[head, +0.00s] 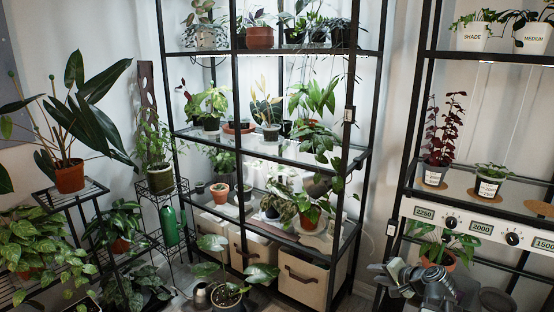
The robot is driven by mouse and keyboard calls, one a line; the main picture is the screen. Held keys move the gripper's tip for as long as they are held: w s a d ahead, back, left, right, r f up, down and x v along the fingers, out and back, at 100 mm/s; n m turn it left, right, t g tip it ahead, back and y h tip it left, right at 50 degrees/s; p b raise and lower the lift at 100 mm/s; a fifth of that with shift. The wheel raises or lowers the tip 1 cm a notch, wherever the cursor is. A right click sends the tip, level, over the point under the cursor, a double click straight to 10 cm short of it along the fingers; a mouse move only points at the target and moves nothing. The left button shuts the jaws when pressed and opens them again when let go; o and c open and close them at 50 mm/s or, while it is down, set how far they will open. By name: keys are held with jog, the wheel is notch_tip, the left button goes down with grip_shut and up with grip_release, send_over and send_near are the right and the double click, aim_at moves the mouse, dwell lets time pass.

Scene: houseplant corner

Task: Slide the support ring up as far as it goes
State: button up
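A large-leaved plant (85,125) grows in a terracotta pot (69,177) on a black wire stand at the left. Thin stakes with green ball tips (51,77) rise among its leaves. I cannot make out a support ring on them at this size; leaves cover much of the stakes. My gripper (384,276) is low at the bottom right, in front of the right rack and far from this plant. It touches no plant stake. Its fingers are small and dark, and I cannot tell whether they are apart.
A black shelf rack (236,120) full of potted plants stands in the middle, with fabric bins (300,281) below. A floor plant (228,294) stands before it. The right rack carries a dial panel (482,228).

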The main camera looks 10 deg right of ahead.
jog(key=s+a+f+n+g+h, duration=0.1)
jog(key=s+a+f+n+g, duration=0.2)
jog(key=a, duration=0.5)
jog(key=s+a+f+n+g+h, duration=0.1)
jog(key=s+a+f+n+g, duration=0.25)
jog(key=a, duration=0.45)
jog(key=s+a+f+n+g+h, duration=0.1)
jog(key=s+a+f+n+g, duration=0.25)
jog(key=a, duration=0.35)
notch_tip(320, 180, up, 32)
jog(key=p, duration=3.2)
jog(key=shift+a+n, duration=0.3)
jog(key=shift+s, duration=0.1)
jog(key=shift+o, duration=0.5)
